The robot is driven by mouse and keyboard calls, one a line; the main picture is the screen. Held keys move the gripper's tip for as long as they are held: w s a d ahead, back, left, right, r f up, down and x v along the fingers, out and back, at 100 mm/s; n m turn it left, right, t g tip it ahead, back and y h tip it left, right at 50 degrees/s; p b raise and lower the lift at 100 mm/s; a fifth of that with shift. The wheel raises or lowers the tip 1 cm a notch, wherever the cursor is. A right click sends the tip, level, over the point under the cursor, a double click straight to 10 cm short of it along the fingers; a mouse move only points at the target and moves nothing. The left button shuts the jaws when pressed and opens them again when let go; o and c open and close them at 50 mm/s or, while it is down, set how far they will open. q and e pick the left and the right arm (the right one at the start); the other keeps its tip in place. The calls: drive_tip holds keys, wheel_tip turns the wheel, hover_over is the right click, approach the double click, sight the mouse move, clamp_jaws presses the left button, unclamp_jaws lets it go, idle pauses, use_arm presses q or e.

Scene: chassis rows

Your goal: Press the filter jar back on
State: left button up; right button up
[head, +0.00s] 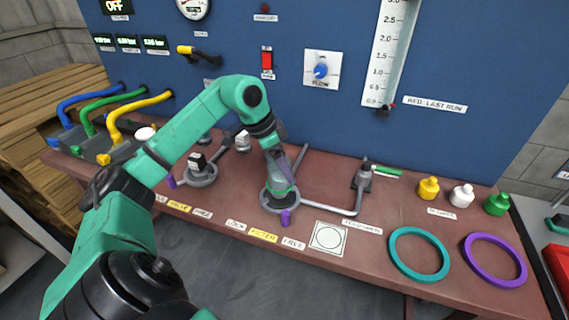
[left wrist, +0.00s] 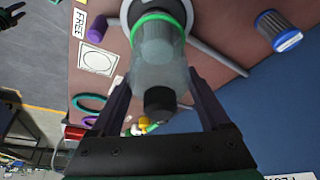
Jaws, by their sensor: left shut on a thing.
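My left gripper (head: 279,165) reaches down over the filter base (head: 279,203) in the middle of the bench. It is shut on the filter jar (left wrist: 160,62), a grey see-through cup with a green ring at the base end and a dark other end. The jar is in line with the base, ring against or very near it; I cannot tell whether it is seated. A purple lever (head: 286,217) sticks out of the base front near the FREE label (head: 293,243). A dark shape at the left wrist view's upper left edge looks like my right gripper (left wrist: 10,20); its jaws are unclear.
A grey cylinder with a blue cap (left wrist: 280,35) stands behind and left of the base. A valve (head: 198,172) with a purple handle is left. Pipes run right to another fitting (head: 362,177).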

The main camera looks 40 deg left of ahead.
use_arm(q)
drive_tip(key=shift+f+b, duration=1.2)
drive_tip(key=shift+f, duration=0.4)
drive_tip(key=o, duration=1.3)
drive_tip(key=p+v, duration=0.1)
drive_tip(key=v, duration=1.3)
drive_tip(key=shift+s+r+p, duration=0.15)
drive_tip(key=shift+r+p, duration=0.05)
drive_tip(key=shift+p, duration=0.2)
